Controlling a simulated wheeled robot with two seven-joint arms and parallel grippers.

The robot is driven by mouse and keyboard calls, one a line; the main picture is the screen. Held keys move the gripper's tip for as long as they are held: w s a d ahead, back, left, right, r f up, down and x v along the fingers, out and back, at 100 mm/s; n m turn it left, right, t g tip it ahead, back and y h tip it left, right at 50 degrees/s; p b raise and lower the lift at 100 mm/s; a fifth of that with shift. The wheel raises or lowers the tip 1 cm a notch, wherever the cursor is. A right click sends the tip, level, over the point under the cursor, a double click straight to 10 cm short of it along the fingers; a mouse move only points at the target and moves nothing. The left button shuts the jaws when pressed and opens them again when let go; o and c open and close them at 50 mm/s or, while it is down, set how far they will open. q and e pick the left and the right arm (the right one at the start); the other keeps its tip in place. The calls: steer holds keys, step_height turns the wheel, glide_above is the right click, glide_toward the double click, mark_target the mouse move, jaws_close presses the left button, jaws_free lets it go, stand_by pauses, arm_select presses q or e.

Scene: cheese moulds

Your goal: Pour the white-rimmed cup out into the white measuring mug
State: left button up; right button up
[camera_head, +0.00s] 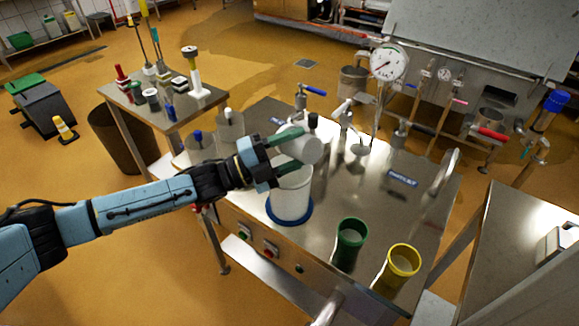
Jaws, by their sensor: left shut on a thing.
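My left gripper (289,150) is shut on a whitish cup (309,150), with one dark green finger on its upper side and one on its lower side. The cup is tipped well over, with its round end toward the right. It is just above the white measuring mug (290,200), over its opening. The mug stands upright on the steel table with a blue ring at its base. The gripper and cup partly cover the mug's top, so its contents are hidden. I cannot see anything flowing. My right gripper is not in view.
A green cup (348,246) and a yellow-rimmed cup (400,265) stand near the front right of the steel table (330,205). Clear containers with knobs stand behind my left gripper. A dial gauge (389,62) and taps are behind.

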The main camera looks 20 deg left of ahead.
arm_select(q)
steer(key=m, duration=0.2)
steer(key=d+f+m+g+y, duration=0.1)
steer(key=m, duration=0.1)
steer(key=f+m+g, duration=0.1)
steer(key=m, duration=0.1)
steer(key=shift+s+d+f, duration=0.1)
steer(key=shift+s+d, duration=0.05)
steer(key=shift+s, duration=0.25)
steer(key=shift+s+d+m+y+p, duration=0.1)
steer(key=shift+m+y+p, duration=0.3)
steer(key=shift+m+p, duration=0.2)
steer(key=shift+d+r+m+g+p, duration=0.1)
steer(key=shift+r+m+g+p, duration=0.4)
steer(key=shift+p, duration=0.4)
steer(key=shift+f+m+y, duration=0.5)
steer(key=shift+f, duration=0.05)
steer(key=m+y+p, duration=0.1)
steer(key=m+p, duration=0.2)
steer(key=shift+d+p, duration=0.15)
steer(key=shift+p, duration=0.25)
steer(key=shift+s+d+f+m+t+y+p, duration=0.35)
steer(key=shift+d+f+m+y+p, duration=0.4)
steer(key=shift+p, duration=0.55)
steer(key=shift+s+d+f+m+t+y+p, duration=0.1)
steer(key=shift+s+d+f+m+y+p, duration=0.4)
steer(key=shift+m+p, duration=0.65)
steer(key=shift+s+d+f+m+t+y+p, duration=0.35)
steer(key=shift+d+m+y+p, duration=0.35)
steer(key=shift+p, duration=0.75)
